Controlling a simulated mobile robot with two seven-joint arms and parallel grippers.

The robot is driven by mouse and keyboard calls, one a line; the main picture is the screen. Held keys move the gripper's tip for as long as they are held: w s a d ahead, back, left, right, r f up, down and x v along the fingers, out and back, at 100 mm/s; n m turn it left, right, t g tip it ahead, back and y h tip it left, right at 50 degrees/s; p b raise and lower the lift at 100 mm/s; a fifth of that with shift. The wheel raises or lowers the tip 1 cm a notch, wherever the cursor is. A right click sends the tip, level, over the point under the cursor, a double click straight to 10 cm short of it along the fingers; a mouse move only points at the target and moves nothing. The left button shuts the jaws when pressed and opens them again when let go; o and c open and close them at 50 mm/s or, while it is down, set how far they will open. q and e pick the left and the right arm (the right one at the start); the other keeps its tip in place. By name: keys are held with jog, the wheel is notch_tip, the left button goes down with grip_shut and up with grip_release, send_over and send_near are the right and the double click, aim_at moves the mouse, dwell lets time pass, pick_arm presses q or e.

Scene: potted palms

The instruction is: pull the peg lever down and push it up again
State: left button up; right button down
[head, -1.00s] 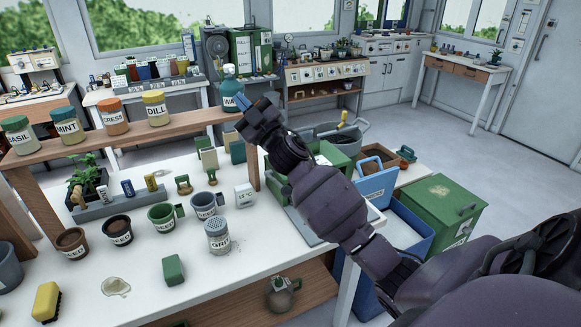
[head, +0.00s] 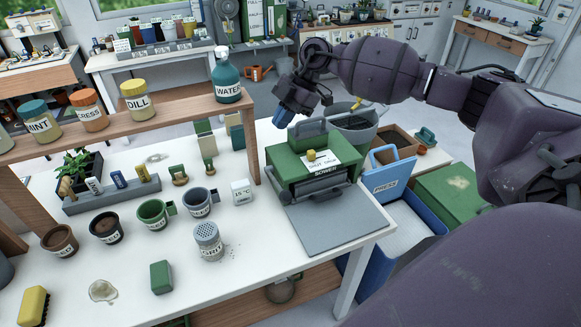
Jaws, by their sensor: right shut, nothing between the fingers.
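The green box labelled SOWER (head: 287,171) stands at the right end of the white table, with a grey tray in front of it. A small yellow knob (head: 311,155) sits by the white label on its top. A dark handle shows at its right side; I cannot tell for sure which part is the peg lever. My right gripper (head: 282,117), with blue fingertips, is shut and empty. It hangs behind and above the box's left rear, pointing down, apart from the knob. My left gripper is not in view.
A wooden shelf (head: 180,107) with labelled jars and a teal WATER bottle (head: 227,80) stands left of the gripper. A grey pot (head: 352,128) is behind the box. A blue PRESS bin (head: 392,180) is at the right. Cups and a grit shaker (head: 208,240) stand on the table.

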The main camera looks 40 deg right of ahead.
jog(key=s+d+f+m+g+h, duration=0.2)
jog(key=d+m, duration=0.1)
jog(key=m, duration=0.1)
send_near(282, 191)
notch_tip(282, 191, down, 3)
jog(key=w, duration=0.2)
jog(key=f, duration=0.1)
jog(key=s+a+f, duration=0.1)
jog(key=f+p, duration=0.1)
jog(key=shift+s+a+m, duration=0.3)
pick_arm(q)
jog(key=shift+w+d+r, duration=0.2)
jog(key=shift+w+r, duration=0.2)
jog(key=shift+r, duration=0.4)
pick_arm(e)
jog(key=shift+s+a+f, duration=0.2)
jog(key=shift+s+f, duration=0.1)
jog(key=shift+f, duration=0.15)
